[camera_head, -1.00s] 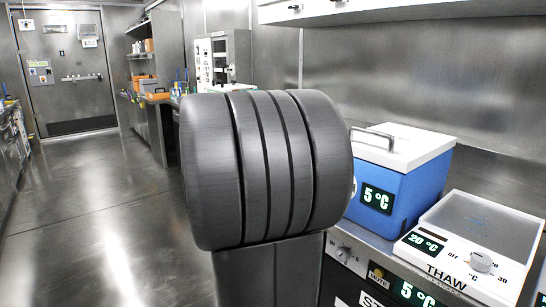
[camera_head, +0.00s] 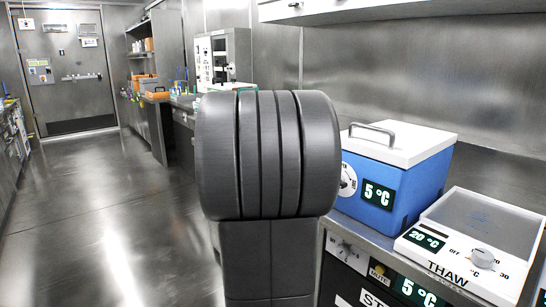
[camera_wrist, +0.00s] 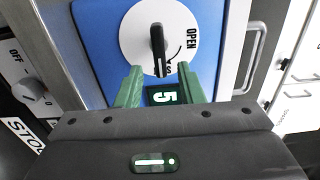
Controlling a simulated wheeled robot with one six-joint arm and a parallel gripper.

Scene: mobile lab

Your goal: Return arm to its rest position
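My gripper (camera_wrist: 159,72) shows in the wrist view with its two green fingers spread apart and nothing held between them. It faces the front of a blue box, whose black-handled white dial (camera_wrist: 172,22) and green "5" display lie beyond and between the fingers. The gap between the fingertips and the box cannot be judged. In the head view, my dark, ribbed arm link fills the middle, and the gripper is hidden from that view.
The blue box (camera_head: 402,190) with a white lid and a "5 °C" display stands on the counter, right of my arm. A white thaw unit (camera_head: 470,240) sits at its right. A white cabinet (camera_head: 400,8) overhangs the counter. The metal floor (camera_head: 100,215) at left is clear.

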